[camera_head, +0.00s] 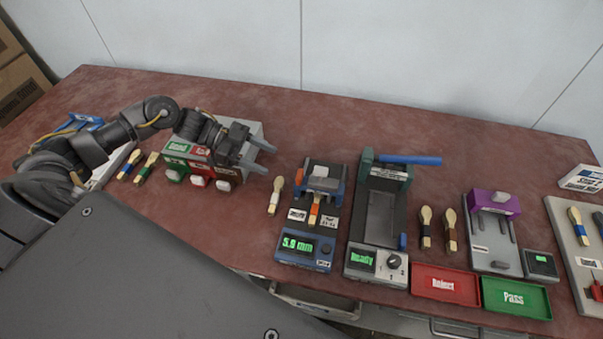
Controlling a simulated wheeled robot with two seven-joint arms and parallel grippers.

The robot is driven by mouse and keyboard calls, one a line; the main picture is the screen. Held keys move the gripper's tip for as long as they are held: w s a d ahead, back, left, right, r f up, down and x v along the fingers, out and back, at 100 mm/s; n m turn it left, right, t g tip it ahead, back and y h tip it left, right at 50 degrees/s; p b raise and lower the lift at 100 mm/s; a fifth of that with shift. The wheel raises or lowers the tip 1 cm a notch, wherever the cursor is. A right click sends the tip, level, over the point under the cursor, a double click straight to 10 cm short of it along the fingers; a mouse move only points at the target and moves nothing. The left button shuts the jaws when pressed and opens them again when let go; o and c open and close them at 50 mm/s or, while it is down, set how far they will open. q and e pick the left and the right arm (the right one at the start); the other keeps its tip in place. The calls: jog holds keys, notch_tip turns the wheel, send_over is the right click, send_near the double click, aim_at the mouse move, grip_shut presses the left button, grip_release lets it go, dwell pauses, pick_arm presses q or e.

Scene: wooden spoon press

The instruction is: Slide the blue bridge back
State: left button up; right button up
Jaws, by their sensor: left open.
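The blue bridge (339,188) appears to be the blue-sided frame with a grey top block, at the back of the dark gauge with the blue front (304,262). A spoon with an orange band (315,208) lies in this gauge, its upper end partly hidden under the bridge. My right gripper is not in view.
The button box (176,163) stands under my left wrist. A loose spoon (275,195) lies left of the gauge. The press with a blue lever (410,160) stands close on its right. Further right are a purple-bridged gauge (495,204), a red tray (445,285) and a green tray (516,298).

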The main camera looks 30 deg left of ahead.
aim_at(298, 173)
pick_arm(q)
jog(key=p+x, duration=0.3)
jog(key=x, duration=0.6)
jog(key=shift+d, duration=0.4)
jog(key=shift+w+d+f, duration=0.15)
jog(key=shift+d+f, duration=0.1)
jog(key=shift+d, duration=0.2)
